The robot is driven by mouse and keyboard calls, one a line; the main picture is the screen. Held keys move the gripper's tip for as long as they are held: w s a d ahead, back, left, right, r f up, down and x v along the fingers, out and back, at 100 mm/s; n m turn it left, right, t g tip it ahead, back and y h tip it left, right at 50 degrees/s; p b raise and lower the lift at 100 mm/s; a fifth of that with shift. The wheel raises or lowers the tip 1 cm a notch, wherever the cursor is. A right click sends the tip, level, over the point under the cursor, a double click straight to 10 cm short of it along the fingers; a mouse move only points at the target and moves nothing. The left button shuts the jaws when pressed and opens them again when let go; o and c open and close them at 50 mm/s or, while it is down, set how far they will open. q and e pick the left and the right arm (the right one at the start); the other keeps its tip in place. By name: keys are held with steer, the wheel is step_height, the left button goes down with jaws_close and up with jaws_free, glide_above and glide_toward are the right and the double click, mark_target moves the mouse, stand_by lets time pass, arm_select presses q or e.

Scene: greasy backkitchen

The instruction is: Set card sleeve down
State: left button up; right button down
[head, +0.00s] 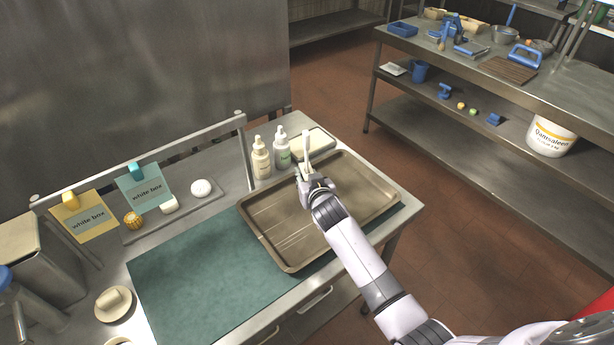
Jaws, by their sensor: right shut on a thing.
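My right gripper (307,172) is over the back part of the brown metal tray (275,261). It is shut on a thin, pale, upright piece, the card sleeve (306,142), seen nearly edge-on. The gripper hides its lower part, and I cannot tell whether it touches the tray. My left gripper is not in view.
The tray lies partly on a teal mat (185,290). Two dropper bottles (261,160) and a pale dish (318,142) stand behind it. Yellow (86,218) and teal (145,188) "white box" cards stand at left. The mat's left part is clear.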

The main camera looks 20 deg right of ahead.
steer(key=shift+f, duration=0.1)
steer(key=c, duration=1.3)
jaws_free()
steer(key=shift+s+r, duration=0.1)
steer(key=shift+r, duration=0.1)
steer(key=v, duration=1.1)
steer(key=shift+s+b, duration=0.35)
steer(key=shift+s, duration=0.05)
steer(key=shift+r, duration=0.1)
